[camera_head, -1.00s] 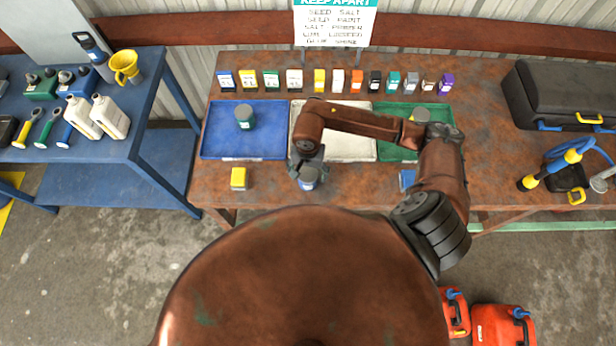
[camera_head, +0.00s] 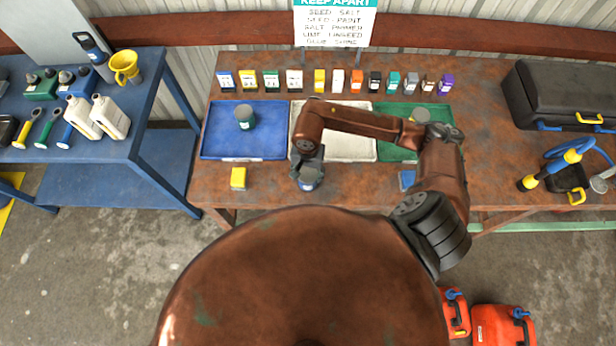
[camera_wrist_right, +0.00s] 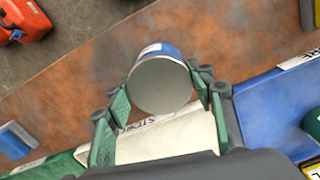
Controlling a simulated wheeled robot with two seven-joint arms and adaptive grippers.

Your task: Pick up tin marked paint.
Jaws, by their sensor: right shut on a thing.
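My right gripper (camera_head: 308,174) is shut on a tin (camera_head: 310,182) with a grey lid and a blue side, near the front of the rusty table. The wrist view shows the tin (camera_wrist_right: 161,84) between the green fingers of the gripper (camera_wrist_right: 158,100), its round lid facing the camera. A bit of white label shows, but I cannot read its marking or tell whether its base touches the table. A dark green tin (camera_head: 245,118) stands in the blue tray (camera_head: 221,146). Another tin (camera_head: 421,114) is partly hidden by my right arm at the green tray (camera_head: 391,148). My left gripper is not in view.
A white tray (camera_head: 350,150) lies between the blue and green ones, under my arm. A yellow block (camera_head: 238,178) and a blue block (camera_head: 407,178) sit near the front edge. Several small coloured boxes line the back. A black case (camera_head: 565,90) stands right.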

